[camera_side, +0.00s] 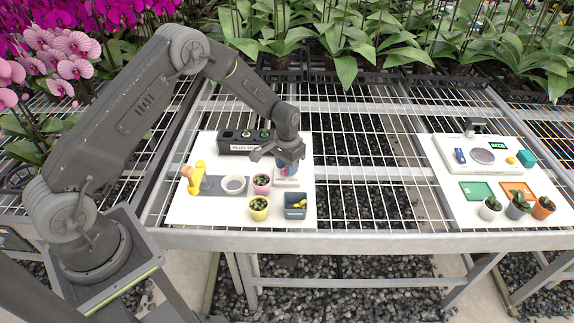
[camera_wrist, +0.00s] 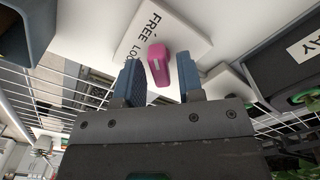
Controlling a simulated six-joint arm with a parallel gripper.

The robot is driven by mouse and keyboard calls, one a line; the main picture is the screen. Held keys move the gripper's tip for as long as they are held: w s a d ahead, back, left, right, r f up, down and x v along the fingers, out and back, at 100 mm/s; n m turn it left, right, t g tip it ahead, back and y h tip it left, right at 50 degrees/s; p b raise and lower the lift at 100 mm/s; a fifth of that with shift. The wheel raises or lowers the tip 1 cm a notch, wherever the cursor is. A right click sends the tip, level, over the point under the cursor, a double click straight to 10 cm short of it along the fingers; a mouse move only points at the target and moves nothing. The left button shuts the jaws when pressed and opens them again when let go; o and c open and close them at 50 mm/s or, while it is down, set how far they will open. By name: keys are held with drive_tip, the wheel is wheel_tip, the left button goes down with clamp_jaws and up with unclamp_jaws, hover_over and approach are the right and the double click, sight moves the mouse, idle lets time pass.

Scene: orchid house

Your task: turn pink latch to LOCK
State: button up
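The pink latch (camera_wrist: 158,65) stands on a white block (camera_wrist: 137,47) marked FREE and what reads as part of LOCK. In the wrist view it points nearer FREE, though its exact angle is hard to tell. My gripper (camera_wrist: 161,72) has its two blue fingers apart, one on each side of the latch, with a small gap visible at least on the right. In the side view my gripper (camera_side: 287,168) is low over the white block (camera_side: 286,183) and hides most of the latch.
On the same white board (camera_side: 185,215) are a pink pot (camera_side: 262,189), a yellow pot (camera_side: 258,214), a blue-grey bin (camera_side: 294,212), a white ring (camera_side: 233,192) and a yellow upright item (camera_side: 199,176). A dark labelled tray (camera_side: 233,138) stands behind. Open mesh lies to the right.

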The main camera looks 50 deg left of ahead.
clamp_jaws()
drive_tip(key=shift+n, duration=0.3)
drive_tip(key=n, duration=1.3)
drive_tip(key=shift+n, duration=2.1)
